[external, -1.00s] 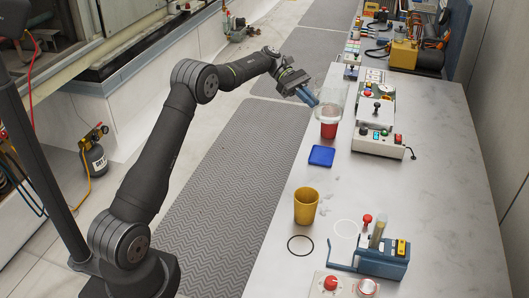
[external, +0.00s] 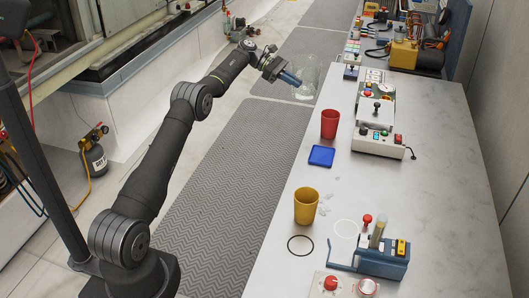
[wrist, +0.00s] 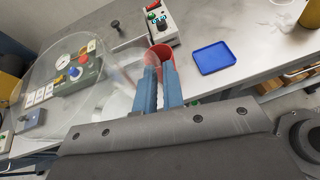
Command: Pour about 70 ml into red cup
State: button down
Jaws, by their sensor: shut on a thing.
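My gripper (external: 291,79) is shut on a clear, see-through vessel (external: 308,80), which hangs in the air over the floor beyond the bench's left edge. In the wrist view the blue fingers (wrist: 160,88) are closed together, with the vessel (wrist: 70,65) large at left. Its tilt and liquid level are hard to tell. The red cup (external: 330,124) stands upright on the bench, to the right of and below the vessel, apart from it. The red cup also shows just beyond the fingertips in the wrist view (wrist: 162,53). Its contents cannot be made out.
A blue square tray (external: 321,156) lies in front of the red cup. A yellow cup (external: 306,206) stands nearer, with small clear bits (external: 327,197) beside it. A control box (external: 378,142) is right of the red cup. The bench's right side is clear.

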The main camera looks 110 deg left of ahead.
notch_tip(320, 180, down, 9)
dwell(0.3)
jog(key=shift+w+d, duration=0.1)
jog(key=shift+w, duration=0.05)
